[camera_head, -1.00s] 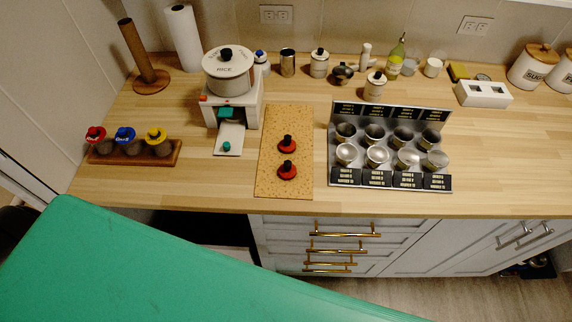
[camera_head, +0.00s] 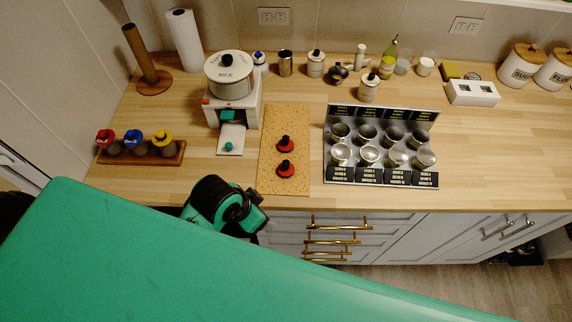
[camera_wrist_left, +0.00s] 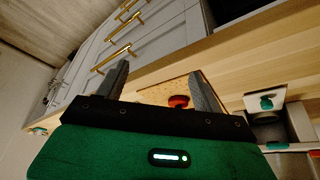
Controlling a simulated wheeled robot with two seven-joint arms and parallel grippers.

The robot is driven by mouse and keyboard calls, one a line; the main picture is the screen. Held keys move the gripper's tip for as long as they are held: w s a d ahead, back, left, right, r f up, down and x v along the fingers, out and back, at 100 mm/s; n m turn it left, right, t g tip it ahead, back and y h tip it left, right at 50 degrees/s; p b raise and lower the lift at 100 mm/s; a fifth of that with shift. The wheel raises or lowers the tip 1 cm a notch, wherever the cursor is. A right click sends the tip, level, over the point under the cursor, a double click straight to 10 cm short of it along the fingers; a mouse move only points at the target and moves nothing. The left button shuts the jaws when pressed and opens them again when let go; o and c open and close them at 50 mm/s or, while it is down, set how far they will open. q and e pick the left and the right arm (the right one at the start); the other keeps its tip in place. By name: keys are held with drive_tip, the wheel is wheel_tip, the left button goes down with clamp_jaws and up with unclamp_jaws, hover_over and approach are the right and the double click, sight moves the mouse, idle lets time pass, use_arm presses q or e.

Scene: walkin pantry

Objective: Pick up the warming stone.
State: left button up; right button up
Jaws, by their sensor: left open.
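I cannot tell for certain which thing is the warming stone. A tan speckled slab (camera_head: 270,178) lies flat on the counter, with two red pieces with black knobs, a rear one (camera_head: 285,144) and a front one (camera_head: 285,169), standing on it. My left gripper (camera_wrist_left: 160,68) is open and empty in the left wrist view. Part of the slab (camera_wrist_left: 158,92) and one red piece (camera_wrist_left: 179,101) show beyond its fingers, apart from them. In the head view, my green and black left wrist is at the counter's front edge, left of the slab's near end. My right gripper is not in view.
A white dispenser (camera_head: 244,111) with a rice pot (camera_head: 229,76) stands left of the slab. A metal rack of cups (camera_head: 333,172) stands right. A wooden rack with colored caps (camera_head: 176,158) is far left. Drawers with brass handles (camera_head: 339,227) are below.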

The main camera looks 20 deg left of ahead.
use_arm(q)
drive_tip(key=w+d+r+m+h, duration=0.1)
drive_tip(key=w+d+r+m, duration=0.3)
drive_tip(key=w+d+m, duration=0.2)
wheel_tip(320, 180, up, 7)
drive_tip(key=m+g+y, duration=0.3)
drive_tip(key=m+g, duration=0.1)
drive_tip(key=m, duration=0.8)
hover_over(286, 163)
drive_tip(key=f, duration=0.2)
drive_tip(key=f+p, duration=0.1)
drive_tip(key=f, duration=0.2)
drive_tip(key=f+p, duration=0.1)
drive_tip(key=f, duration=0.2)
drive_tip(key=shift+s+f, duration=0.2)
drive_tip(key=shift+s, duration=0.05)
drive_tip(key=shift+w+f+p, duration=0.1)
drive_tip(key=shift+f+p, duration=0.35)
drive_tip(key=shift+f, duration=0.05)
drive_tip(key=f+p, duration=0.1)
drive_tip(key=f, duration=0.2)
drive_tip(key=shift+w+f+p, duration=0.2)
drive_tip(key=shift+f+p, duration=0.05)
drive_tip(key=shift+p, duration=0.1)
drive_tip(key=shift+f, duration=0.5)
drive_tip(key=c, duration=1.1)
